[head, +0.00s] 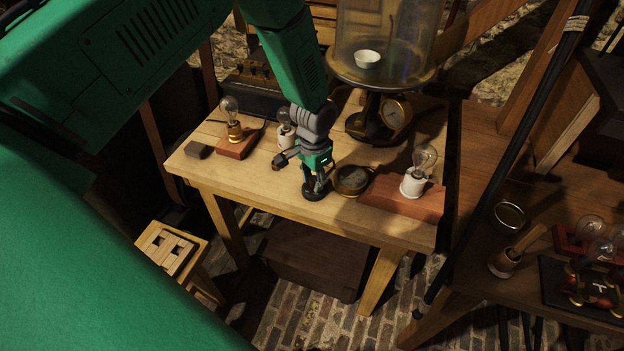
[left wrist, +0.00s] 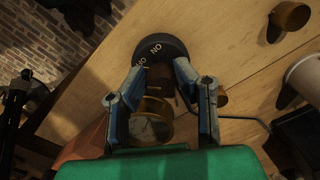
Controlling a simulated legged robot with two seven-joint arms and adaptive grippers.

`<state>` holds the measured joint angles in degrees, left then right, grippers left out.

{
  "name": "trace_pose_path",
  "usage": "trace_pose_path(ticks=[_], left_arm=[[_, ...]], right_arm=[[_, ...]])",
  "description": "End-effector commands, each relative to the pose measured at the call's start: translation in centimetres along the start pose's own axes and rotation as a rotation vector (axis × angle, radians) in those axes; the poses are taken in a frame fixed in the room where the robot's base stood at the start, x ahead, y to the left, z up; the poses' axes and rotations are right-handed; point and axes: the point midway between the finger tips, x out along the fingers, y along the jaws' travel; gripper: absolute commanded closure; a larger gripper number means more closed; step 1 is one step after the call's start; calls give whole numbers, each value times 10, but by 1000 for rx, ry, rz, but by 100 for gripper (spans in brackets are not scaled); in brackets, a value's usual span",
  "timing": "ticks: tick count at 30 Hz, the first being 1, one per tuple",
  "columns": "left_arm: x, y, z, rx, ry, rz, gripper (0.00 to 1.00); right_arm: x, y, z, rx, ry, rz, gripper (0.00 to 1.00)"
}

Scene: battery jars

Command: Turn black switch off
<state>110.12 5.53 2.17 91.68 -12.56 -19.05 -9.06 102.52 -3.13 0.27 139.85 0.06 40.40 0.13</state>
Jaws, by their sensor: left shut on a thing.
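The black switch (head: 314,193) stands near the front edge of the wooden table. In the left wrist view its round black base (left wrist: 168,47) carries pale lettering, with two marks that read like "ON". A dark knob rises from the base. My left gripper (head: 316,178) is over the switch from above. In the left wrist view its two blue-grey fingers (left wrist: 160,75) lie on either side of the knob, shut on it. The arm hides part of the switch in the head view. My right gripper is in neither view.
A round brass gauge (head: 351,180) sits close to the switch. Bulbs stand on a left block (head: 236,146) and a red-brown right block (head: 405,199). A glass jar apparatus (head: 385,45) is behind. A second table (head: 500,150) stands at right. Bare tabletop (head: 260,175) lies left of the switch.

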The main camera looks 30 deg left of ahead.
Motion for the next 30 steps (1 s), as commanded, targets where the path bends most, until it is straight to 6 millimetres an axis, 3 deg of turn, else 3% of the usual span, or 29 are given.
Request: trace_pose_path(ticks=[1, 22, 23, 24, 30], left_arm=[[-4, 1, -10, -18, 24, -2, 100], [-5, -2, -9, -90, 26, -2, 100], [-5, -2, -9, -90, 26, -2, 71], [-5, -2, -9, -90, 25, -2, 57], [-3, -3, -5, -90, 16, -1, 54]], right_arm=[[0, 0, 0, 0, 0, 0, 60], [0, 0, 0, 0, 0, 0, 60], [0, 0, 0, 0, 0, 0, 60], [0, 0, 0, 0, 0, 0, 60], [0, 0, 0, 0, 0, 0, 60]])
